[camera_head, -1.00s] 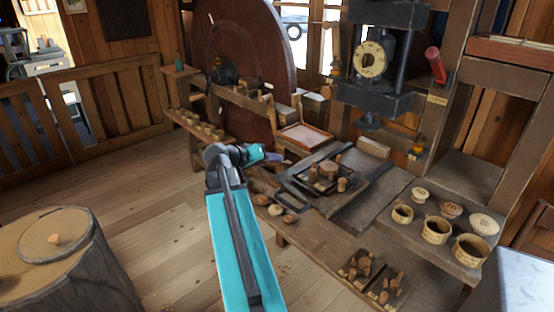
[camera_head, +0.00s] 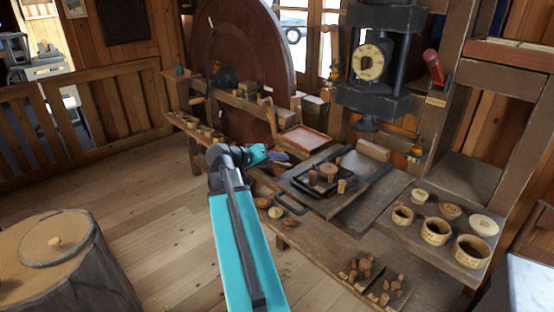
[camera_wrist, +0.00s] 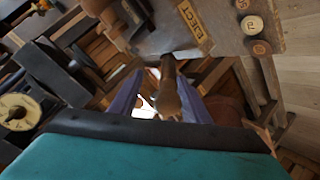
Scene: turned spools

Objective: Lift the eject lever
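The eject lever is a brown rounded wooden handle (camera_wrist: 168,92) in the middle of the wrist view, just below a tan label (camera_wrist: 194,24) reading EJECT. My gripper (camera_wrist: 160,78) is open, with one purple finger on each side of the handle in that view. I cannot tell whether either finger touches it. I cannot pick out the eject lever in the head view.
A dark tray (camera_head: 300,186) with wooden pieces lies right of my gripper. A press with a dial (camera_head: 369,61) stands behind. A big brown wheel (camera_head: 245,45) rises at the back. The floor at left is open up to a log stump (camera_head: 90,270).

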